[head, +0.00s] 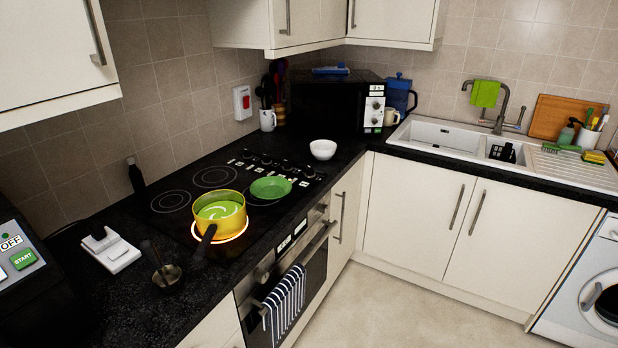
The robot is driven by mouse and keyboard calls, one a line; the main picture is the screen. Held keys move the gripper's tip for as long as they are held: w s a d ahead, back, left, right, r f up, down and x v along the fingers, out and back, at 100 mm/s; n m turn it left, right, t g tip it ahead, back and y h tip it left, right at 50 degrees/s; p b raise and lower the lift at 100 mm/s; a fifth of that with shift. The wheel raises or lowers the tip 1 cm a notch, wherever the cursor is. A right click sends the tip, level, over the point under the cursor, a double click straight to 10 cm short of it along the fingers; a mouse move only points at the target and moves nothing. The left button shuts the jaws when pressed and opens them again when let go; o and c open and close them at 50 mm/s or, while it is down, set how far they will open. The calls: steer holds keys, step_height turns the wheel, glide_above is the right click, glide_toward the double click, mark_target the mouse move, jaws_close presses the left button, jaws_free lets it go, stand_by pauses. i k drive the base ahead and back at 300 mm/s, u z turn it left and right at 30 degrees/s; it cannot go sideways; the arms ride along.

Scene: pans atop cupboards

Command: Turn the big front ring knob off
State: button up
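A black hob (165,222) is set in the dark worktop on the left. Its knobs (266,161) form a row along the hob's far right end, with small white labels beside them. The labels are too small to read, so I cannot tell which knob is for the big front ring or how each is turned. A yellow pot (206,212) with green contents stands on the front ring (236,236), which glows orange. A green plate (271,188) lies between the pot and the knobs. My gripper is not in view.
A white bowl (323,149) stands right of the knobs. The pot's dark handle (205,243) points towards the front edge. A striped towel (284,303) hangs on the oven door. Wall cupboards (270,22) overhang the worktop. The floor (400,310) is clear.

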mark_target(310, 173)
steer(key=z, duration=0.45)
steer(key=i, duration=0.85)
steer(key=z, duration=0.65)
steer(key=i, duration=1.3)
steer(key=u, duration=0.25)
steer(key=i, duration=1.2)
steer(key=u, duration=0.9)
steer(key=i, duration=0.45)
steer(key=u, duration=0.3)
